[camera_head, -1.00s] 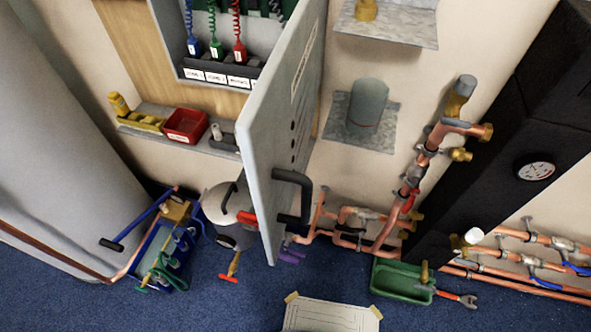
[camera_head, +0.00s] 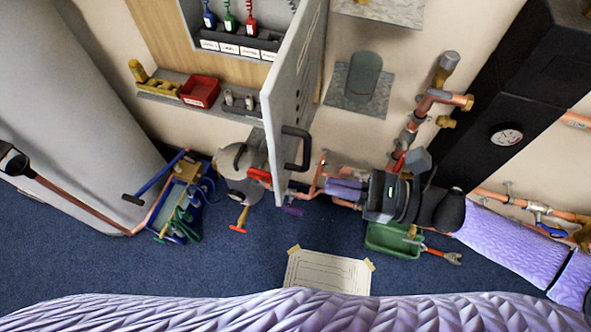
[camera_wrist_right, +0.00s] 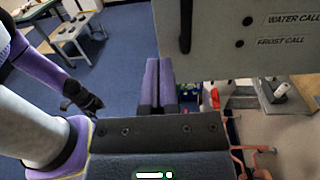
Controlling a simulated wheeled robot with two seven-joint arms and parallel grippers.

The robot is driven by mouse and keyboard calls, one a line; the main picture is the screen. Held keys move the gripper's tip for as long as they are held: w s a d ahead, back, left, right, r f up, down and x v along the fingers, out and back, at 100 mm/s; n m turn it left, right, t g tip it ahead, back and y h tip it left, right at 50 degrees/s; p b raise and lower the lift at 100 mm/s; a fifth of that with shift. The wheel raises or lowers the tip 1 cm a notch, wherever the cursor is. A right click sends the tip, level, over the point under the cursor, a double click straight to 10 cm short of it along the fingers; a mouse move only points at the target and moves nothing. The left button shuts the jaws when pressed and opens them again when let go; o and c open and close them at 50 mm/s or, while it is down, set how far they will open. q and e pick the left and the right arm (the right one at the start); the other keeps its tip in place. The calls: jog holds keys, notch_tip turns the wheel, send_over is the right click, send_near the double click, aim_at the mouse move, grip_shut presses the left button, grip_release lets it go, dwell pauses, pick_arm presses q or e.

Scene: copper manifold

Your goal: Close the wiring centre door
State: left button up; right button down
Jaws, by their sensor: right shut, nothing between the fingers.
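The wiring centre door (camera_head: 299,75) is a pale grey panel standing open, seen nearly edge-on in the head view. Its dark handle (camera_head: 302,150) is on the right-hand face. The wiring centre (camera_head: 190,15) is the box to its left. My right gripper (camera_head: 332,190) is shut and empty, right of the door and just below the handle. In the right wrist view its purple fingers (camera_wrist_right: 161,85) are together beside the door (camera_wrist_right: 235,40), near the dark handle (camera_wrist_right: 186,25). A dark gripper on a purple-sleeved arm, apparently my left (camera_wrist_right: 85,100), shows there; its jaws are unclear.
A shelf holds a red bin (camera_head: 199,91). Copper pipes (camera_head: 425,110) and a black column (camera_head: 500,120) are at right. A green tray (camera_head: 392,240) lies on the floor. A paper sheet (camera_head: 327,272) lies nearby.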

aim_at(280, 174)
jog(key=p+x, duration=0.1)
jog(key=x, duration=0.5)
jog(key=shift+w+a, duration=0.1)
jog(key=shift+a, duration=0.4)
jog(key=shift+a, duration=0.1)
